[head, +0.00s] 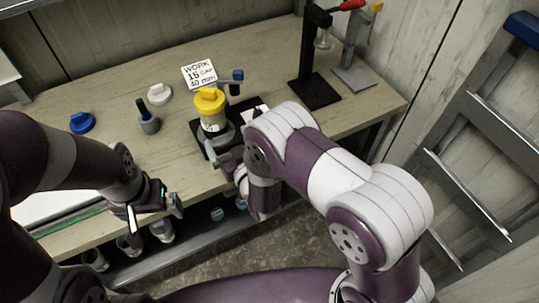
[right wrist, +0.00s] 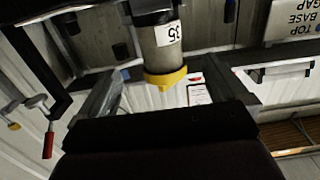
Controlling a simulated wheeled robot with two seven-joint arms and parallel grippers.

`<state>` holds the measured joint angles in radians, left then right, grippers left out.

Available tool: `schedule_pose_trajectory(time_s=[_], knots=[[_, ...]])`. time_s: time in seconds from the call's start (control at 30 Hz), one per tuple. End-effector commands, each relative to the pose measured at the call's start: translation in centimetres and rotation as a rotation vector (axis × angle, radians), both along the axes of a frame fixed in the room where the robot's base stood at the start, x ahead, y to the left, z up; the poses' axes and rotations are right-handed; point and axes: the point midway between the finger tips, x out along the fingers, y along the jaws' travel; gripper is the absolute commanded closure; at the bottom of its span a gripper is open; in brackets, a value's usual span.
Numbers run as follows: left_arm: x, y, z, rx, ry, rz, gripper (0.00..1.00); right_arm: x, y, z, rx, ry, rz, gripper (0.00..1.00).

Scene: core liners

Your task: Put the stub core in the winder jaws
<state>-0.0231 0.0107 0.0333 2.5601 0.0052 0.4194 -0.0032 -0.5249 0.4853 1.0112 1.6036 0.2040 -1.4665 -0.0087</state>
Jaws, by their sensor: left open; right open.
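A short grey cylinder (head: 213,124) with a yellow cap (head: 209,99) and a white label stands upright on a black base (head: 198,128); it looks like the stub core. I cannot clearly make out the winder jaws; grey metal shows at the cylinder's foot. My right gripper (head: 232,163) is open, low in front of the cylinder. In the right wrist view the cylinder (right wrist: 166,57) appears upside down, yellow cap (right wrist: 165,77) lowest, between the two spread fingers; I cannot tell whether they touch it. My left gripper (head: 150,206) is open and empty at the bench's front edge.
On the wooden bench (head: 110,80) are a blue cap (head: 82,122), a white cap (head: 159,94), a grey cup (head: 149,124) and a sign (head: 199,74). A black stand (head: 312,88) is at the right. The back left is clear.

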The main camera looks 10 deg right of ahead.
Motion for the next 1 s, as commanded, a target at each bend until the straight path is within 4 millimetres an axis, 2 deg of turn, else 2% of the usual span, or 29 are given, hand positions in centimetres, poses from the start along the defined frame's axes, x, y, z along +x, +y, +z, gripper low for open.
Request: schedule_pose_trajectory(time_s=[0.07,0.17,0.2,0.27,0.37,0.43,0.53,0.6,0.7,1.0], knots=[[0.0,0.0,0.0,0.000,0.000,0.000,0.00,0.1,-0.1,0.1,-0.001,0.007,-0.002,0.00],[0.0,0.0,0.0,0.000,0.000,0.000,0.00,1.3,-1.5,0.6,-0.026,0.115,-0.030,0.00],[0.0,0.0,0.1,0.000,0.000,0.000,0.00,1.8,-2.8,0.9,-0.046,0.205,-0.050,0.00],[0.0,0.0,0.0,0.000,0.000,0.000,0.00,1.7,-5.5,1.6,-0.084,0.381,-0.087,0.00],[0.0,0.0,0.0,0.000,0.000,0.000,0.00,-2.2,-11.1,2.8,-0.146,0.711,-0.149,0.00],[0.0,0.0,0.0,0.000,0.000,0.000,0.00,-6.9,-14.6,3.8,-0.181,0.924,-0.185,0.00],[0.0,0.0,0.0,0.000,0.000,0.000,0.00,-13.8,-18.0,5.1,-0.212,1.168,-0.223,0.00],[0.0,0.0,0.0,0.000,0.000,0.000,0.00,-17.3,-19.2,5.8,-0.224,1.280,-0.241,0.00],[0.0,0.0,0.0,0.000,0.000,0.000,0.00,-19.8,-20.0,6.2,-0.233,1.360,-0.250,0.00],[0.0,0.0,0.0,0.000,0.000,0.000,0.00,-20.2,-20.0,6.2,-0.236,1.375,-0.249,0.00]])
